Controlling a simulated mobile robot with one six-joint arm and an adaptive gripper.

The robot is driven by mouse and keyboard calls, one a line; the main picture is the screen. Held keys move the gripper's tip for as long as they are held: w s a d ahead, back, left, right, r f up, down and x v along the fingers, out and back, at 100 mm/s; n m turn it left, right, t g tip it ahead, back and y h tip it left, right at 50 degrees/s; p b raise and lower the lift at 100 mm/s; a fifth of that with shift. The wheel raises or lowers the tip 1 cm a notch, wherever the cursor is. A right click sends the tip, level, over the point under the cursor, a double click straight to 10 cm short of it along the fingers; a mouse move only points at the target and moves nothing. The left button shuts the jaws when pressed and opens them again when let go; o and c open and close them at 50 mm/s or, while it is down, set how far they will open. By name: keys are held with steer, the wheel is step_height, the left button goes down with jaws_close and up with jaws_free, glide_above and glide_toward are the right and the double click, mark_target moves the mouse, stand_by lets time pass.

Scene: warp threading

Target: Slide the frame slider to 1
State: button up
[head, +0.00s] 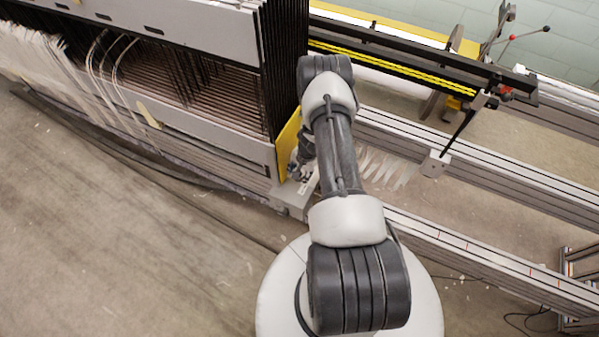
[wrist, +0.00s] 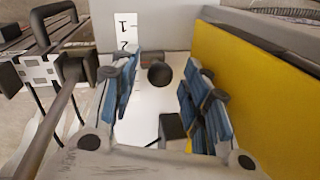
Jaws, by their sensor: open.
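In the wrist view a dark round knob (wrist: 160,75), apparently the frame slider's, sits on a white surface, with a dark block (wrist: 172,128) nearer the camera. A white scale label (wrist: 125,30) with 1 farther up and 2 below it stands beyond the knob, to its left. My gripper (wrist: 163,72) is open, its blue-padded fingers on either side of the knob with gaps showing. I cannot tell how deep they reach around it. In the head view my gripper (head: 297,170) is low beside the yellow panel (head: 287,143), partly hidden by my arm.
The yellow panel (wrist: 255,95) stands close to the right finger. Dark bars and a grey block (wrist: 40,70) lie at the left. The loom's stacked frames (head: 200,85) fill the upper left. Metal rails (head: 480,245) run to the right; the floor (head: 120,240) in front is clear.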

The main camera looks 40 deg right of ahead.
jaws_close()
stand_by(0.4)
